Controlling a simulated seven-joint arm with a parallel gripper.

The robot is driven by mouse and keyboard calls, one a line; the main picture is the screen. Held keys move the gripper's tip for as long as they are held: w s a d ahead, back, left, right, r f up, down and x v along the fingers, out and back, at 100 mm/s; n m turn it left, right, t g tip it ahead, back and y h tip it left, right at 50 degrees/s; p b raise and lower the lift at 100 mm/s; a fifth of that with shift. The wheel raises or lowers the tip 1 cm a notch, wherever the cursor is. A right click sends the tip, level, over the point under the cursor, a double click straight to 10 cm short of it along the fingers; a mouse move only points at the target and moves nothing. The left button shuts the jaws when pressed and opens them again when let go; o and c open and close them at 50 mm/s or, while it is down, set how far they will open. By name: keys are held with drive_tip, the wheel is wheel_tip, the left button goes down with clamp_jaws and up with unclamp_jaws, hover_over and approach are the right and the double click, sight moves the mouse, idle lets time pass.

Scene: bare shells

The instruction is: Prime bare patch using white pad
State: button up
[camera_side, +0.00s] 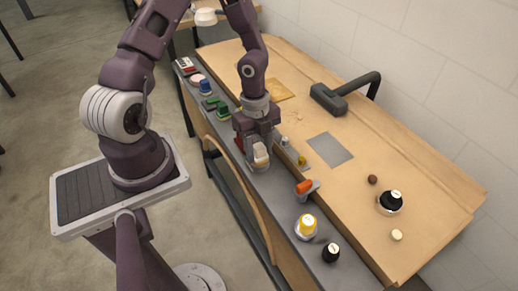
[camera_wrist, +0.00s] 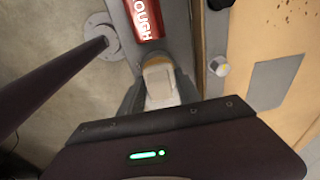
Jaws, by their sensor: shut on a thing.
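My gripper (camera_side: 261,158) is shut on a small cream-white block, the white pad (camera_side: 260,153), above the grey ledge along the bench's near side. The pad also shows between the fingers in the wrist view (camera_wrist: 160,82), with a tan band at its far end. I cannot tell whether it touches the ledge. A flat grey rectangular patch (camera_side: 330,148) lies on the wooden panel to the right of my gripper; it also shows at the right in the wrist view (camera_wrist: 275,82). A yellowish patch (camera_side: 279,90) lies farther back, partly hidden by my arm. I cannot tell which patch is bare.
The grey ledge (camera_side: 277,194) holds several coloured-handled tools, including an orange one (camera_side: 304,186) and a yellow-topped one (camera_side: 307,226). A dark hooked tool (camera_side: 345,92) and a black-topped knob (camera_side: 391,200) rest on the panel.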

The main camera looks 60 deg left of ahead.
sight(261, 148)
drive_tip(key=shift+r, duration=3.5)
